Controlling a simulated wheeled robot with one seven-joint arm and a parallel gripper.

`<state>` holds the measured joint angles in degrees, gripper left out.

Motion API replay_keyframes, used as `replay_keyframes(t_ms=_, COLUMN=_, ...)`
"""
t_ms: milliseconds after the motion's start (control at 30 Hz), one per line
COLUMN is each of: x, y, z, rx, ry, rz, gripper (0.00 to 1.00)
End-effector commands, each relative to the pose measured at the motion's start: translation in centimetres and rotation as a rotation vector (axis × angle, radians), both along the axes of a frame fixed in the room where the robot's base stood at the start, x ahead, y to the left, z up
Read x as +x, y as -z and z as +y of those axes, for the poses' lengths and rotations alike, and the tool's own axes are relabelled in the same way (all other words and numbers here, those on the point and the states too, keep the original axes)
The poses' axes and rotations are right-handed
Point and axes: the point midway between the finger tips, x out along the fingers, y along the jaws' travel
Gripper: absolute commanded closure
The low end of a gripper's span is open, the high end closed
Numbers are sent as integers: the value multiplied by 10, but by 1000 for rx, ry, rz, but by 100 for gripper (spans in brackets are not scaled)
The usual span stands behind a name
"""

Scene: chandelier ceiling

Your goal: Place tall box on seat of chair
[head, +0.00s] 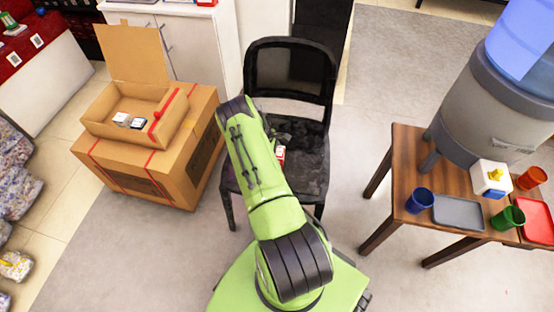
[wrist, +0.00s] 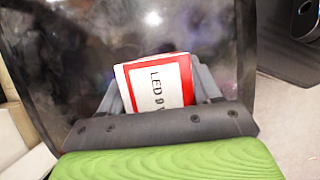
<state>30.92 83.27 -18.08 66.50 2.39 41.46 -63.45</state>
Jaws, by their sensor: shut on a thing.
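The black chair (head: 290,68) stands in the middle of the head view, with its dark seat (head: 312,165) partly behind my green arm. My gripper (wrist: 165,95) is over the seat and shut on a white box with red edges and the print "LED 9" (wrist: 158,80). A small red and white part of this box (head: 281,154) shows beside my arm in the head view. The wrist view shows the box between the two grey fingers against the dark chair surface. I cannot tell whether the box touches the seat.
A large cardboard box (head: 125,167) with an open carton (head: 110,104) holding small white boxes stands left of the chair. At right, a wooden table (head: 405,175) carries a water dispenser (head: 470,100), cups and trays. Grey floor (head: 345,235) is clear between chair and table.

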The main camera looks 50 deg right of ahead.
Motion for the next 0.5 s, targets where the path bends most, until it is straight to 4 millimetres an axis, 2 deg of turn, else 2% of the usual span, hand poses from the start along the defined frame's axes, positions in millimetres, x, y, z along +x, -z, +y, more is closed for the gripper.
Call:
replay_keyframes(t_ms=33, x=0, y=10, z=0, rx=0, ry=1, rz=1, gripper=70)
replay_keyframes(t_ms=333, x=0, y=11, z=0, rx=-1, ry=1, rz=1, gripper=70)
replay_keyframes(t_ms=367, x=0, y=11, z=0, rx=0, ry=1, rz=0, gripper=36)
replay_keyframes(t_ms=500, x=0, y=11, z=0, rx=0, ry=1, rz=0, gripper=14)
